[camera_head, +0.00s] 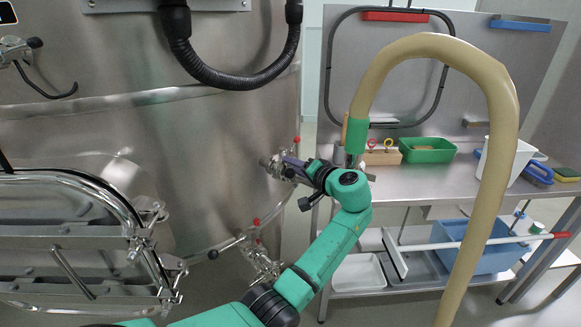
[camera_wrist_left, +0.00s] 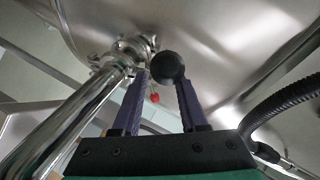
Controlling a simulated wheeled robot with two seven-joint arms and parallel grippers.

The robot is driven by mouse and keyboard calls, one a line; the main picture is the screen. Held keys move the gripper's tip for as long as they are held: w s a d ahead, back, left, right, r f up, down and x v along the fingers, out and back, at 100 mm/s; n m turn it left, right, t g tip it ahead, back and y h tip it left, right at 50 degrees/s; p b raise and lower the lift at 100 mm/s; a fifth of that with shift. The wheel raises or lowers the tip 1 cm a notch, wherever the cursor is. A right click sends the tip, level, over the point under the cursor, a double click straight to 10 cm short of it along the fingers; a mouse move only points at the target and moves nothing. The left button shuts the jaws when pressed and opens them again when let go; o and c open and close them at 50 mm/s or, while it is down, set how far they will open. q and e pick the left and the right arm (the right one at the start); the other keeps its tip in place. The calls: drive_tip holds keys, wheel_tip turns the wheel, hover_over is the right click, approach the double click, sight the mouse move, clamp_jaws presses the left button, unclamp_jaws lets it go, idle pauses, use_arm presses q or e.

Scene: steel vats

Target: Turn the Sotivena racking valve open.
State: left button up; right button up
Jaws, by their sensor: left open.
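My left gripper (camera_head: 288,166) is at an outlet valve (camera_head: 268,164) on the side of the large steel vat (camera_head: 220,130). In the left wrist view its two purple fingers (camera_wrist_left: 164,98) are apart. A black ball knob (camera_wrist_left: 168,67) shows between or just beyond their tips; I cannot tell whether they touch it. A clamped steel fitting (camera_wrist_left: 132,52) with a pipe is left of the fingers. A small red knob (camera_wrist_left: 155,97) shows farther off between them. In the head view the gripper partly hides the valve. No name is readable. My right gripper is not in view.
A second valve (camera_head: 262,265) sits lower on the vat, and a lever with a black knob (camera_head: 213,254) sticks out beside it. A beige hose (camera_head: 500,120) arches at the right. Behind it stands a steel bench (camera_head: 420,185) with a green bin (camera_head: 427,150).

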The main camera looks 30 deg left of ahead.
use_arm(q)
drive_tip(key=b+v, duration=0.2)
drive_tip(key=v, duration=1)
drive_tip(key=shift+d, duration=0.3)
